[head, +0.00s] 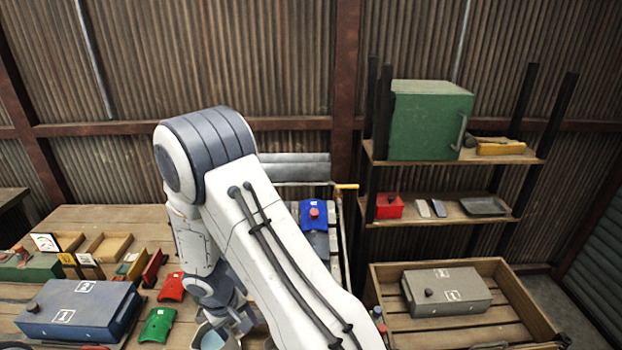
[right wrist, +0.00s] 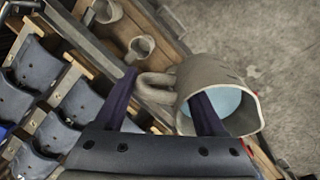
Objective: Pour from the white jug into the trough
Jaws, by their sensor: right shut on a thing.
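The pale jug (head: 233,344) is at the bottom edge of the head view, partly cut off, with light blue contents showing inside. In the right wrist view the jug (right wrist: 247,122) looks grey-beige, its mouth and the blue inside facing the camera. My right gripper (right wrist: 165,84) is shut on the jug, its dark fingers on either side of the handle (right wrist: 155,88). One finger overlaps the jug's mouth. I cannot tell how far the jug is tilted. I cannot pick out the trough with certainty. My left gripper is not in view.
A blue case (head: 78,310), red block (head: 172,287) and green block (head: 158,325) lie on the left table. A wooden tray (head: 535,310) holds a grey case (head: 446,291). Shelves (head: 445,212) stand behind. Two mugs (right wrist: 140,48) and several grey bins (right wrist: 50,133) lie near the jug.

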